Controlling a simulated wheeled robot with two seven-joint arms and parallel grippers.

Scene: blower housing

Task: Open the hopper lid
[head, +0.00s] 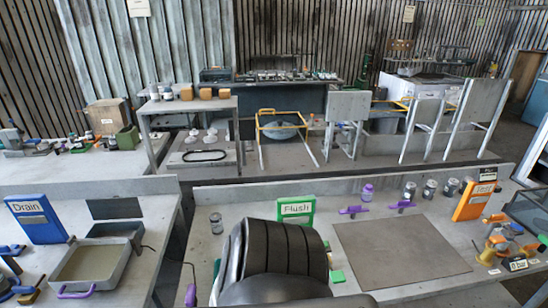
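I cannot pick out a hopper or its lid with certainty in the head view. A large black ribbed, rounded body (288,250) stands at the bottom centre, in front of the near bench and hiding part of it. I cannot tell whether it is part of me or a thing of the place. Neither my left gripper nor my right gripper is in view.
The near bench holds a green Flush sign (297,209), a brown mat (400,248), purple-handled parts (354,210), several jars (429,190) and an orange sign (475,200). A left bench has a blue Drain sign (35,218) and a grey tray (121,272).

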